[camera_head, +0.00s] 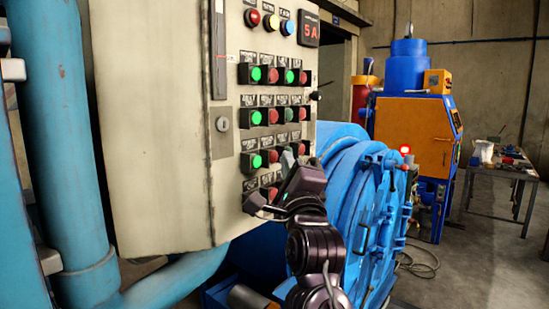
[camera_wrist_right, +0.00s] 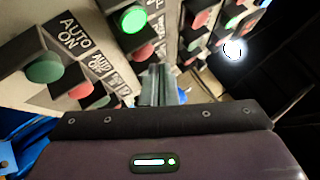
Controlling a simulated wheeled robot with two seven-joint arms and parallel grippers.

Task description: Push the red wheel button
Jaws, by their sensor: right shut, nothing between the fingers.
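A beige control panel (camera_head: 155,120) carries rows of paired green and red buttons. Red buttons show in the third row (camera_head: 272,156) and, partly hidden, in the fourth row (camera_head: 272,193). The labels are too small to tell which red button is the wheel one. My right gripper (camera_head: 289,158) is shut and empty in front of the lower right rows, hiding some buttons. In the right wrist view its fingers (camera_wrist_right: 165,85) point at the panel, close below a red button (camera_wrist_right: 142,52) and a lit green button (camera_wrist_right: 133,19). Contact cannot be told. My left gripper is out of view.
Red, yellow and blue lamps (camera_head: 271,22) and a display (camera_head: 308,28) sit atop the panel. The blue drum machine (camera_head: 345,190) stands beside and behind my right arm. A blue pipe (camera_head: 60,130) is at left. An orange cabinet (camera_head: 415,135) and cluttered table (camera_head: 500,168) are farther right.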

